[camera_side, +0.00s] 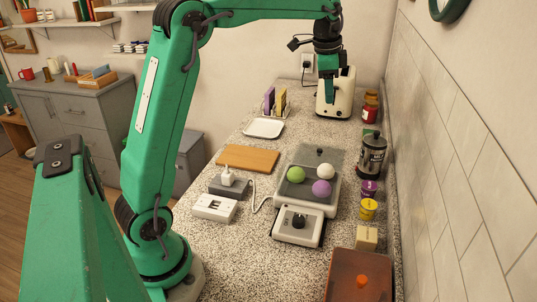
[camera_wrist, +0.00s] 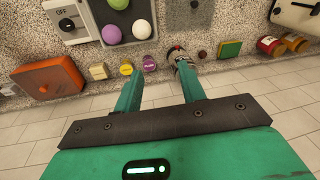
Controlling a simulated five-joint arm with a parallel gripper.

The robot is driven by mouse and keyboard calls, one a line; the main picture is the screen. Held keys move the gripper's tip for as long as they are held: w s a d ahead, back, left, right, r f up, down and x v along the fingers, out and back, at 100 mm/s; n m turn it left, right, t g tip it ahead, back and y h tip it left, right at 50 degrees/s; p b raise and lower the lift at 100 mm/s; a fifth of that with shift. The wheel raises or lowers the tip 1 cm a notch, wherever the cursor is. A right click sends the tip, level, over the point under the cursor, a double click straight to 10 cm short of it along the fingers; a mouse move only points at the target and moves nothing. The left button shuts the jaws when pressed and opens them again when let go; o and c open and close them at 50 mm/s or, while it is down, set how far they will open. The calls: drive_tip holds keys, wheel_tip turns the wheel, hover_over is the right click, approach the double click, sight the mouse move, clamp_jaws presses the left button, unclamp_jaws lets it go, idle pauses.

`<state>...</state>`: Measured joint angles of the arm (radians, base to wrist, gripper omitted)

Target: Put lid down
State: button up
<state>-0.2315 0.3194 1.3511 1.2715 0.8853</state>
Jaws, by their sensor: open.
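A dark grey lid-like panel (camera_side: 328,160) with a small black knob stands at the back end of a grey tray unit (camera_side: 305,208) in the side view. Whether it is hinged or tilted I cannot tell. A grey panel with a knob (camera_wrist: 187,18) also shows at the top of the wrist view. A green ball (camera_side: 296,174), a white ball (camera_side: 325,171) and a purple ball (camera_side: 321,188) sit uncovered in the tray. My gripper (camera_side: 330,95) is open and empty, above the counter's far part, in front of a cream appliance. Its two separated fingers (camera_wrist: 158,72) show in the wrist view.
A dark press pot (camera_side: 372,155), a yellow jar (camera_side: 368,209) and an orange-brown box (camera_side: 358,275) line the wall side. A control box (camera_side: 299,226) sits in front of the tray, a wooden board (camera_side: 247,158) to its left. The tiled wall is close on the right.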

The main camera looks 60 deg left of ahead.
drive_tip(key=s+d+f+n+t, duration=0.1)
drive_tip(key=s+d, duration=0.3)
drive_tip(key=s, duration=0.5)
drive_tip(key=s+d+f+n+t, duration=0.1)
drive_tip(key=s+d+n, duration=0.3)
drive_tip(key=s, duration=0.5)
drive_tip(key=s+d+f+n+t, duration=0.1)
drive_tip(key=s+d+f+n, duration=0.1)
drive_tip(key=s, duration=0.7)
drive_tip(key=shift+s+d+f, duration=0.4)
drive_tip(key=shift+d+f, duration=0.25)
drive_tip(key=shift+d, duration=0.25)
